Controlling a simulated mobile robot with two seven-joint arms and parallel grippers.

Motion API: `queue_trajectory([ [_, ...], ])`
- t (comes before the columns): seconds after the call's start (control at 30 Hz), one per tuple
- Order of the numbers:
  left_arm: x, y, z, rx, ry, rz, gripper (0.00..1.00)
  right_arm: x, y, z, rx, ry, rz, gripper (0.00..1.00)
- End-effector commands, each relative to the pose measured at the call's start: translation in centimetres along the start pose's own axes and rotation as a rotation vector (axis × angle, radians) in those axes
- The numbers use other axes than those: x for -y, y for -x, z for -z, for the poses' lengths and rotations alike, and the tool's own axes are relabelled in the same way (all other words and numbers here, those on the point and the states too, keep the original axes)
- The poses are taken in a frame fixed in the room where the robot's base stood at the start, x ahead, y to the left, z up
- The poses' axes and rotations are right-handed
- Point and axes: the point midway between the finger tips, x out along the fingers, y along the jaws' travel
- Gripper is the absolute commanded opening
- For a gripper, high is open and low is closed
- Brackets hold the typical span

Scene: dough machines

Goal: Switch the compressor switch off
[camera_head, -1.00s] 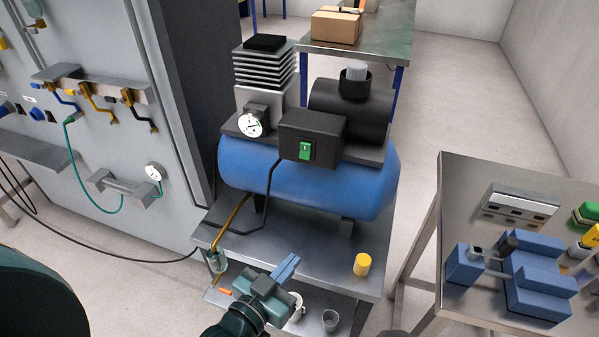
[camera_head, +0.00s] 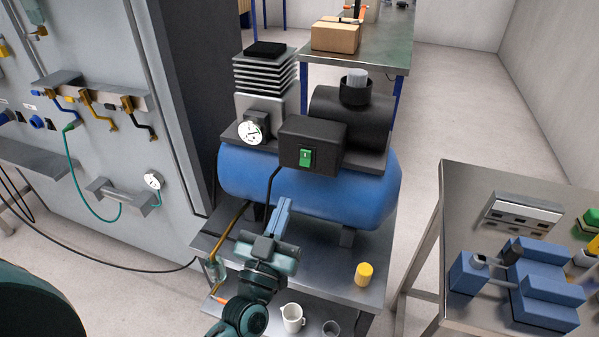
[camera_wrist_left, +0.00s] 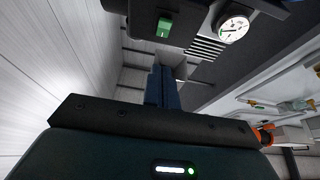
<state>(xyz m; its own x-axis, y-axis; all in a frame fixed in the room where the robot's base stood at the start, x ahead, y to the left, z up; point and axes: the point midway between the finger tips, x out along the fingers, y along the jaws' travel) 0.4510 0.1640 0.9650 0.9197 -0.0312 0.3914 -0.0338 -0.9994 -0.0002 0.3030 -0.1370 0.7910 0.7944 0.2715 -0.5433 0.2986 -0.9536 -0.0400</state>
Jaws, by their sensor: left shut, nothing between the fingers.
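The compressor (camera_head: 310,185) has a blue tank and stands on a metal table. Its green rocker switch (camera_head: 305,158) sits on the front of a black box (camera_head: 325,135). The switch also shows in the left wrist view (camera_wrist_left: 163,27), at the top. My left gripper (camera_head: 283,205) is shut and empty, in front of the tank, below and slightly left of the switch, apart from it. In the left wrist view its blue fingers (camera_wrist_left: 162,88) point toward the black box. My right gripper is not in view.
A round gauge (camera_head: 249,133) is left of the box. A yellow cup-like object (camera_head: 364,273) stands on the compressor table (camera_head: 325,275), and a white jug (camera_head: 292,318) lower down. A grey cabinet (camera_head: 95,190) is at left, a bench with blue blocks (camera_head: 470,200) at right.

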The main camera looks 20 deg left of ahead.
Motion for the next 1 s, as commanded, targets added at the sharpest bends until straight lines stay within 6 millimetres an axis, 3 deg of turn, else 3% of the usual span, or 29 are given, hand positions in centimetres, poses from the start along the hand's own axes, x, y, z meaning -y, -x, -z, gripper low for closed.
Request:
queue_trajectory([
  [0.03,0.0,-1.4,0.3,-0.004,0.001,0.001,0.00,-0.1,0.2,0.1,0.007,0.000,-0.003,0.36],
  [0.3,0.0,-7.2,0.3,-0.002,0.000,0.000,0.00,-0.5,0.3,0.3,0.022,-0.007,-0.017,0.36],
  [0.4,0.0,-8.1,-1.3,0.001,-0.002,-0.002,0.00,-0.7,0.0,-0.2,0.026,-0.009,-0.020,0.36],
  [0.6,0.0,-9.3,-2.6,0.000,0.000,-0.001,0.00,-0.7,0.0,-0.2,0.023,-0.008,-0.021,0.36],
  [1.0,0.0,-9.5,-2.8,0.000,0.000,-0.001,0.00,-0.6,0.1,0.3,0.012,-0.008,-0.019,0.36],
])
